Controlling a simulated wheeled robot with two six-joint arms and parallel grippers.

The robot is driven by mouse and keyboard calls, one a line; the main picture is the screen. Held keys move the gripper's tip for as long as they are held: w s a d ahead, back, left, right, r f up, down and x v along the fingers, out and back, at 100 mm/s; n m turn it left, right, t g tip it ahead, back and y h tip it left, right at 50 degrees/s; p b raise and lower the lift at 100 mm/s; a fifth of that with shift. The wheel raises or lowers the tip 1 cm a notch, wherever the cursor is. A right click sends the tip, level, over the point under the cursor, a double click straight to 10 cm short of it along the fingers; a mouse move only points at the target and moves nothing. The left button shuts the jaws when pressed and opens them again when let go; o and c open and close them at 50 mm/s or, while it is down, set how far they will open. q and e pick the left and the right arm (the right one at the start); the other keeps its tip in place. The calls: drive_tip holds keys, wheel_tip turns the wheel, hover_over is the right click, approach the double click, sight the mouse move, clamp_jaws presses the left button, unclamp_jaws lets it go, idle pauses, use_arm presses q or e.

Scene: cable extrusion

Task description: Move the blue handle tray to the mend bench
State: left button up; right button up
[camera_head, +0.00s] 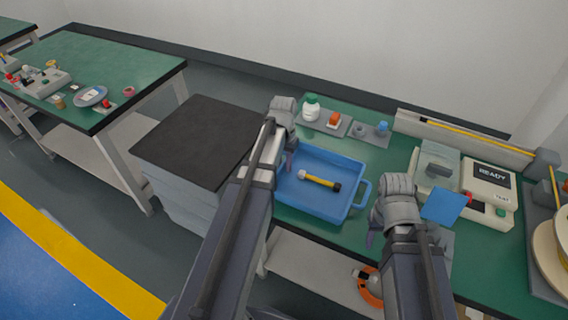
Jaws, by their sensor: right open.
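The blue handle tray (317,205) lies on the green bench (398,158) in the middle of the view. A yellow and black rod with a white end (319,181) lies inside it. A loop handle shows on its right side; its left side is partly hidden by my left arm. My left gripper (289,160) is at the tray's left edge, and its jaws are mostly hidden, so I cannot tell whether they grip it. My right gripper (372,239) is open, close to the tray's right front corner. Which bench is the mend bench is not labelled.
A dark-topped cabinet (195,140) stands left of the bench. Another green table (120,65) at the far left holds small parts near its left end; its right part is clear. A READY tester (489,185) and a blue plate (444,205) are right of the tray.

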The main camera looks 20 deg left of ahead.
use_arm(q)
drive_tip(key=shift+o, duration=0.3)
drive_tip(key=shift+r, duration=0.15)
use_arm(e)
drive_tip(key=shift+r, duration=0.15)
use_arm(q)
wheel_tip(320, 180, up, 12)
drive_tip(key=p, duration=1.2)
use_arm(e)
wheel_tip(320, 180, up, 12)
use_arm(q)
drive_tip(key=s+d+m, duration=0.1)
drive_tip(key=s+d, duration=0.6)
drive_tip(key=d, duration=0.4)
drive_tip(key=s+d+m+y, duration=0.1)
drive_tip(key=s+d+m, duration=0.1)
drive_tip(key=s+d, duration=0.5)
drive_tip(key=d, duration=0.4)
drive_tip(key=shift+s+d, duration=0.15)
drive_tip(key=shift+s, duration=0.25)
drive_tip(key=shift+w, duration=0.1)
use_arm(e)
drive_tip(key=shift+a, duration=0.1)
